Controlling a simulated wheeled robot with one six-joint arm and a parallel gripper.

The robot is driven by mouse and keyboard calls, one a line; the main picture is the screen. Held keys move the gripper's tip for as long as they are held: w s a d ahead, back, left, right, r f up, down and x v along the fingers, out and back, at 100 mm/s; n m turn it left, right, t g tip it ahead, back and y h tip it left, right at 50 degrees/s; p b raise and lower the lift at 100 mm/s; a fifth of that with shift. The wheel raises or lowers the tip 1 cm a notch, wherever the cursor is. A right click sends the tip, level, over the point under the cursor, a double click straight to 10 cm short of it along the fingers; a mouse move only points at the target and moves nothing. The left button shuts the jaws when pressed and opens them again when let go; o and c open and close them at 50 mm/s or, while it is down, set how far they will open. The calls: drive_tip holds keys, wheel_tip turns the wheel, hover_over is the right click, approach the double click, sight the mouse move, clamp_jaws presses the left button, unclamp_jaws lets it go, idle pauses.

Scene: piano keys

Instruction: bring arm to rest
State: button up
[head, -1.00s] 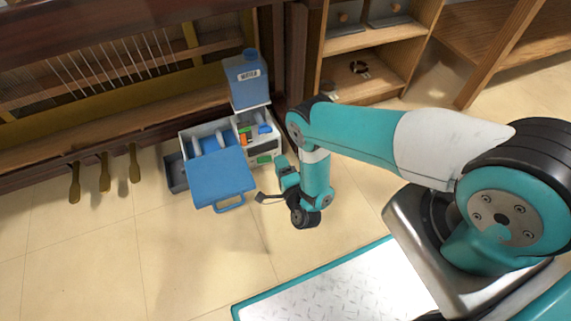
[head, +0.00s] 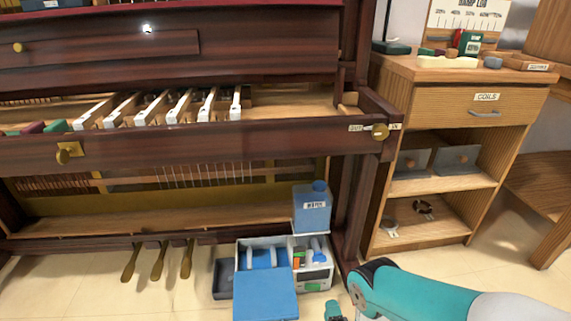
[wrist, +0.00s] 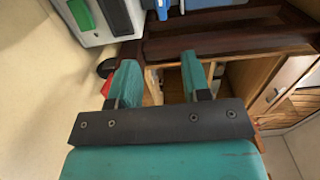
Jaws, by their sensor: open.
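My gripper (wrist: 160,82) shows in the wrist view with two teal fingers spread apart and nothing between them. My teal arm (head: 415,297) enters the head view from the bottom right, and its lower end runs out of the frame at the bottom. Past the fingers in the wrist view are the dark piano wood and the wooden cabinet (wrist: 245,85). The grey-white box (wrist: 100,35) lies at the upper left of the wrist view, apart from the fingers.
The piano (head: 230,150) fills the left and middle, with white keys (head: 205,104) and three brass pedals (head: 158,260). An open toolbox with a blue lid (head: 265,296) and a blue bottle (head: 312,210) stand by its foot. A wooden cabinet (head: 486,130) stands right.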

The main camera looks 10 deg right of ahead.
drive_tip(key=w+a+r+n+g+y, duration=0.3)
drive_tip(key=w+a+r+n+y, duration=0.3)
drive_tip(key=w+a+r, duration=0.55)
drive_tip(key=w+a+r+n+g+y, duration=0.1)
drive_tip(key=a+r+n+g, duration=0.2)
drive_tip(key=r, duration=0.6)
drive_tip(key=w+a+r+n+g+y, duration=0.15)
drive_tip(key=r+n, duration=0.25)
drive_tip(key=r, duration=0.6)
drive_tip(key=s+d+r+n+g, duration=0.2)
drive_tip(key=s+r+n+g, duration=0.4)
drive_tip(key=s+r, duration=0.65)
drive_tip(key=s+d+r+n+g+h, duration=0.1)
drive_tip(key=s+d+r+n, duration=0.15)
drive_tip(key=s, duration=0.45)
drive_tip(key=s+d+r+n+g+h, duration=0.1)
drive_tip(key=s+d+r+g+h, duration=0.1)
drive_tip(key=s+d+r, duration=0.35)
drive_tip(key=s+d+r+n+g+h, duration=0.1)
drive_tip(key=s+d+n, duration=0.1)
drive_tip(key=s, duration=0.6)
wheel_tip(320, 180, up, 38)
drive_tip(key=s+p, duration=0.1)
drive_tip(key=p, duration=3.6)
drive_tip(key=shift+f, duration=0.25)
drive_tip(key=shift+s+d+g, duration=0.1)
drive_tip(key=shift+g, duration=0.15)
